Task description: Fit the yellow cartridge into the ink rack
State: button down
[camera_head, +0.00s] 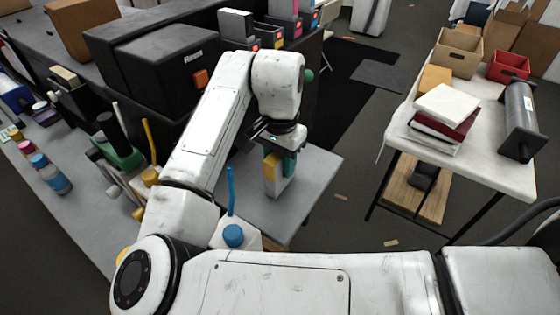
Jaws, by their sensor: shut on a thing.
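The yellow cartridge (271,175), a small upright block with yellow and pale faces, is below my gripper (279,158) in the middle of the view. My gripper is shut on it, and the cartridge appears to be just above or at the grey table (311,185); I cannot tell if it touches. Its top is partly hidden by the gripper. The ink rack (268,40) is at the top centre, beyond my arm, with grey, black, magenta and blue cartridges and several small red lights. Part of the rack is hidden by my arm.
A black printer-like box (165,65) stands left of my arm. Several ink bottles (50,174) and tools are on the left bench. A white table (480,160) at right holds books (445,115), boxes and a dark roller. Dark floor lies between.

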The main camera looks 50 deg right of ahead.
jog(key=shift+f, duration=0.4)
jog(key=shift+f, duration=0.1)
jog(key=c, duration=0.7)
grip_release()
